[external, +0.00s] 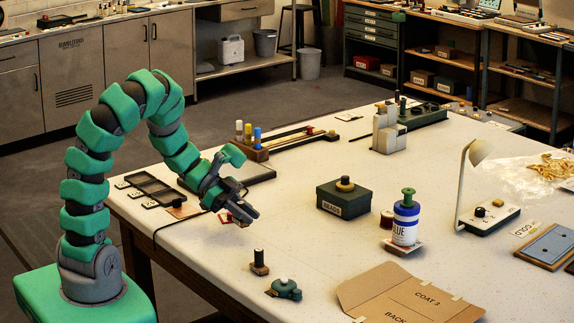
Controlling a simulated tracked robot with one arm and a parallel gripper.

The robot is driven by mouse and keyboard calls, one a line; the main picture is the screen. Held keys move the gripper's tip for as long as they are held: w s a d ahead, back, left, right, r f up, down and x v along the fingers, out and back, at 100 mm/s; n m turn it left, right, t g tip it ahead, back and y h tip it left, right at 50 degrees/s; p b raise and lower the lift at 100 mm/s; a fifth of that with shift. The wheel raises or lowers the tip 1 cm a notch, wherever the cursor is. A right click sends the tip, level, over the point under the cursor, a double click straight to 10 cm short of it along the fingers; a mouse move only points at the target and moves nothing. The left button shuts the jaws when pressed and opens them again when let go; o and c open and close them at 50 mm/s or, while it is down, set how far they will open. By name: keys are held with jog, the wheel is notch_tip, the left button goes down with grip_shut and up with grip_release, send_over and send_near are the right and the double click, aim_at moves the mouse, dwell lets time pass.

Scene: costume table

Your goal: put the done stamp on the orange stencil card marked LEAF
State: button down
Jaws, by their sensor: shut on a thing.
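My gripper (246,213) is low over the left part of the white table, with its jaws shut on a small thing. Fingers mostly hide that thing; a bit of red (226,218) shows beside them, and I cannot tell whether it is the done stamp. An orange-brown card (184,211) lies at the table's left edge, left of my gripper and partly behind my arm. Its marking is too small to read. A stamp-like piece (259,263) with a brown base and dark upright handle stands on the table in front of my gripper.
Small pale cards (135,195) and a dark tray (155,188) lie along the left edge. A green box (343,196), a glue bottle (404,222), a teal tape-like item (284,289) and an open cardboard folder (405,298) stand or lie to the right.

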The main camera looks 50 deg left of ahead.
jog(key=s+a, duration=0.2)
jog(key=a, duration=0.1)
jog(key=s+a, duration=0.2)
jog(key=a, duration=0.2)
jog(key=s+a, duration=0.2)
jog(key=a, duration=0.2)
jog(key=shift+s+f, duration=0.1)
jog(key=shift+s, duration=0.15)
jog(key=shift+n+t+y, duration=0.4)
jog(key=shift+n+t, duration=0.3)
jog(key=s+a, duration=0.2)
jog(key=s, duration=0.1)
jog(key=s+a, duration=0.2)
jog(key=s, duration=0.1)
jog(key=s+a+r, duration=0.1)
jog(key=s+a, duration=0.2)
jog(key=s, duration=0.1)
send_over(188, 212)
jog(key=shift+w+a+f+p, duration=0.15)
jog(key=shift+f+p, duration=0.25)
jog(key=shift+f, duration=2.1)
jog(key=c, duration=1.3)
grip_release()
jog(key=shift+o, duration=0.2)
